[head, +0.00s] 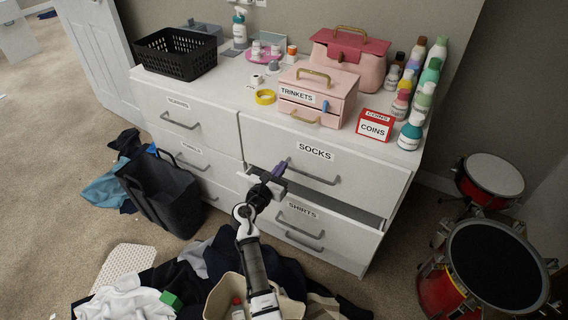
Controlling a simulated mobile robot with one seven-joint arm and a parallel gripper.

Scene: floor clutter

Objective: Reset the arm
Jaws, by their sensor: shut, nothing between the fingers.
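My arm (252,262) reaches up from the bottom centre of the head view. My gripper (279,170) is shut and empty in front of the white dresser (222,140), close to the drawer labelled "SOCKS" (345,168). I cannot tell whether it touches the drawer front. Below it, the drawer labelled "SHIRTS" (330,222) shows a dark gap above its front. Part of the dresser front is hidden behind my arm.
Clothes (130,300) and a beige bag (222,298) lie on the floor around my arm. A dark tote (165,195) stands at left, drums (495,265) at right. The dresser top holds a black basket (176,53), a pink trinket box (335,95) and several bottles (428,75).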

